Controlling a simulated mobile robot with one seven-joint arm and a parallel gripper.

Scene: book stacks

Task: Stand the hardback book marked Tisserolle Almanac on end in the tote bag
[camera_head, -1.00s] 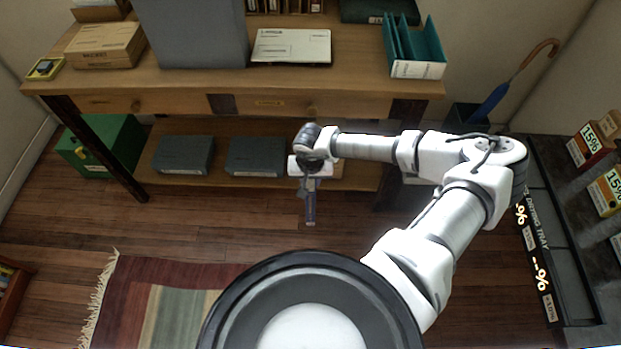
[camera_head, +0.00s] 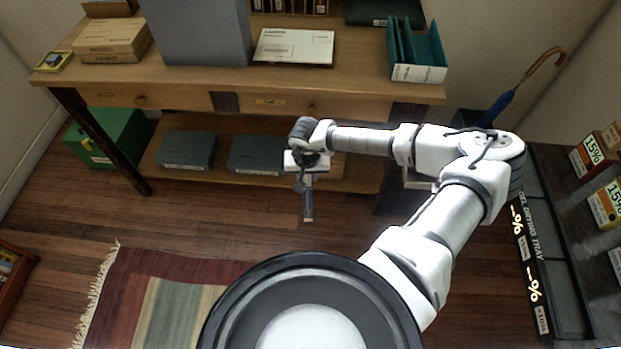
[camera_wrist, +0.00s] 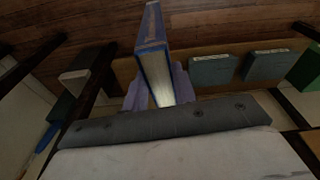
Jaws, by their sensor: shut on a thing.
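My gripper (camera_head: 308,184) is shut on a thick blue hardback book (camera_head: 308,207), held over the floor in front of the desk. In the wrist view the book (camera_wrist: 154,55) stands out between the two pale purple fingers of the gripper (camera_wrist: 160,92), with its blue cover edge and cream page block showing. I cannot read its title, so I cannot confirm it is the Tisserolle Almanac. I cannot make out a tote bag in either view.
A wooden desk (camera_head: 190,98) with a low shelf holding grey boxes (camera_head: 187,150) stands ahead. A green box (camera_head: 108,137) is at left, a blue umbrella (camera_head: 500,103) at right. A dark display unit (camera_head: 565,240) edges the right side.

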